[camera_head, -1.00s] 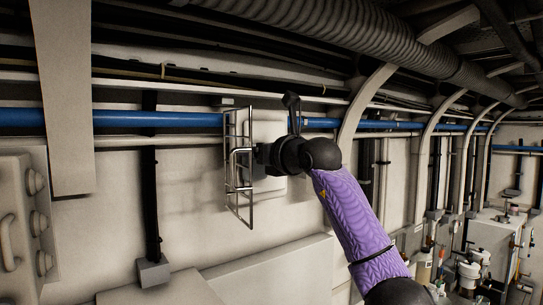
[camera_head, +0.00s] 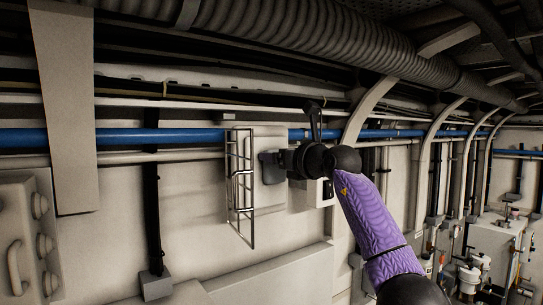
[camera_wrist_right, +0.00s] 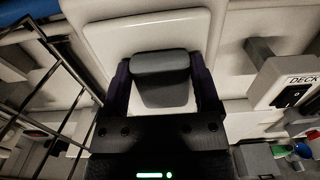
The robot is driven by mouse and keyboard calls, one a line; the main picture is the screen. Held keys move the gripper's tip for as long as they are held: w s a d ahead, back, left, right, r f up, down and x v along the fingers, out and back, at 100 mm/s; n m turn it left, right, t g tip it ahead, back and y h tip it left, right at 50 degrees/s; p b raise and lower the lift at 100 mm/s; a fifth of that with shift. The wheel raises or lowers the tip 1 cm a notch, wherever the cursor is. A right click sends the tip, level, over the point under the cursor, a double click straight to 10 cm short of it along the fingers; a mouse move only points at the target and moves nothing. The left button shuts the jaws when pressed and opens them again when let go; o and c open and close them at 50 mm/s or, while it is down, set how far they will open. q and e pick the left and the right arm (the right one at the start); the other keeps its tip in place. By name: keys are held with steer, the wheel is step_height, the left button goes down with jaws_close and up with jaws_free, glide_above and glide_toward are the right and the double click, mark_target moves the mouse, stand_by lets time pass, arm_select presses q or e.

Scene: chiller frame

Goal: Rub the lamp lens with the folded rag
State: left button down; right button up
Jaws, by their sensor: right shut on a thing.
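The lamp lens (camera_head: 270,200) is a pale, rounded square panel on the wall; it fills the top of the right wrist view (camera_wrist_right: 145,30). A wire guard (camera_head: 240,190) stands out from the wall at the lens's left edge, swung open. My right gripper (camera_head: 278,164) is shut on the grey folded rag (camera_head: 268,168). In the right wrist view the rag (camera_wrist_right: 160,66) sits between both fingers, in front of the lens. I cannot tell whether it touches the lens. My left gripper is not in view.
The guard's bars (camera_wrist_right: 62,75) stand close to the left of my right gripper. A switch box labelled DECK (camera_wrist_right: 280,82) is to the right. A blue pipe (camera_head: 180,137) runs along the wall. A grey panel with knobs (camera_head: 25,235) is at far left.

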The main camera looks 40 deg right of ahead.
steer(key=d, duration=0.3)
steer(key=shift+s+d, duration=0.15)
steer(key=shift+s, duration=0.05)
steer(key=s+b, duration=0.1)
steer(key=s, duration=0.1)
steer(key=s+b, duration=0.1)
steer(key=s, duration=0.1)
steer(key=s+b, duration=0.2)
steer(key=shift+a, duration=0.4)
